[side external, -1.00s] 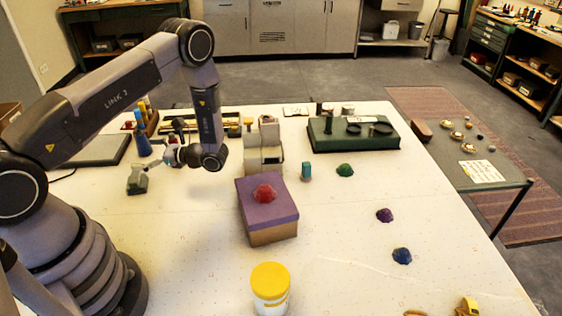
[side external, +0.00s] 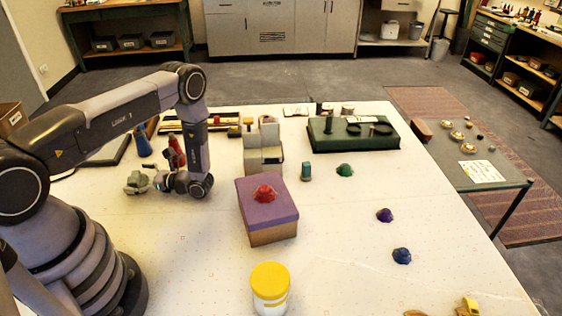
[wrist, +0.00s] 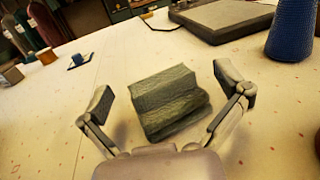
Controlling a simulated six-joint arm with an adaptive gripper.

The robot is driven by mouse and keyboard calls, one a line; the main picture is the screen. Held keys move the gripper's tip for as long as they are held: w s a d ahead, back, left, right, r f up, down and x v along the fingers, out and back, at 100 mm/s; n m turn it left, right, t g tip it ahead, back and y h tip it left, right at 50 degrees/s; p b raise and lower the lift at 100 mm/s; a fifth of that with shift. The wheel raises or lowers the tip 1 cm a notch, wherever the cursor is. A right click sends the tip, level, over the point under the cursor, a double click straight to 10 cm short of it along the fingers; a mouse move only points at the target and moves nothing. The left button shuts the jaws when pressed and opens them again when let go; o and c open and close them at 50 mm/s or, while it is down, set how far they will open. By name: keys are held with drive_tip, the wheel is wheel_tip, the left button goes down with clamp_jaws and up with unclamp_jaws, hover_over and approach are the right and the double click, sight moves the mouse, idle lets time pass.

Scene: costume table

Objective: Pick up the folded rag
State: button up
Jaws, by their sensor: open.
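The folded rag (side external: 137,182) is a grey-green, layered bundle lying on the white table near my arm. In the wrist view the rag (wrist: 170,108) sits ahead of my gripper, between the two spread fingers, with a visible gap to each one. My gripper (wrist: 165,95) is open and empty. In the side external view my gripper (side external: 157,182) is low over the table, just right of the rag, with its fingers pointing towards it. That view does not show clearly whether they touch.
A blue cone (side external: 143,145) and a dark flat case (side external: 100,150) lie behind the rag. A red bottle-like object (side external: 176,152) stands close behind my wrist. A purple-topped box (side external: 268,205) with a red gem (side external: 264,193) is to the right. The table in front of the rag is clear.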

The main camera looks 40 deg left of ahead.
drive_tip(key=shift+s+a, duration=0.15)
drive_tip(key=shift+a, duration=0.1)
drive_tip(key=c, duration=1.2)
drive_tip(key=shift+r, duration=0.1)
